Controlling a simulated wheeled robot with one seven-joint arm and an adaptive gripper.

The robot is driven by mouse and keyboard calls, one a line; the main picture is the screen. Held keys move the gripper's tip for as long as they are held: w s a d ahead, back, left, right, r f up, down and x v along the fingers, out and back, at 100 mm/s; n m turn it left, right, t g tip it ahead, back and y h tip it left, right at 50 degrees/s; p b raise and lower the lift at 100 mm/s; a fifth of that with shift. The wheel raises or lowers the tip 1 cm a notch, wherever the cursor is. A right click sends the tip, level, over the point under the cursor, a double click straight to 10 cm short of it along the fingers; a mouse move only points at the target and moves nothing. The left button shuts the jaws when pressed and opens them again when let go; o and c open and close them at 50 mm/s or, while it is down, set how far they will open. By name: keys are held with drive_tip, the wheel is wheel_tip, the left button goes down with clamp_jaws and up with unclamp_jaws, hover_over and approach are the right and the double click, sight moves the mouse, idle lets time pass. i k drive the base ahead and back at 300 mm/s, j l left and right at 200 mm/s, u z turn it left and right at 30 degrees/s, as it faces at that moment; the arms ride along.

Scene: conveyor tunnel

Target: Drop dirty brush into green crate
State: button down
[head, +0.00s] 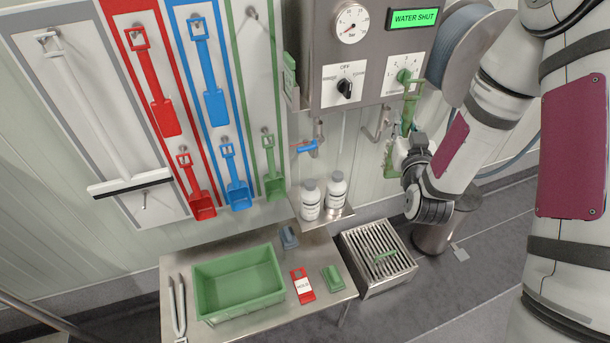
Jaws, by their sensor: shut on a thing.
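The green crate (207,307) stands on the steel table at the lower left and looks empty. My gripper (404,152) is at the right, in front of the wall below the control box, well above and to the right of the crate. It is shut on a long green tool, the brush (408,117), held roughly upright. The brush's upper end reaches the green dial area, and a green part shows below and left of the fingers. The fingers hide its middle, and the dirt on it is too small to make out clearly.
The steel table (258,325) also holds tongs (177,305), a red-and-white tag (303,286) and a green block (333,279). Two white bottles (323,197) stand on a small shelf between gripper and crate. A grated drain box (368,268) is below my gripper.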

sight(229, 301)
drive_tip(key=u, duration=1.25)
drive_tip(key=i+l, duration=0.05)
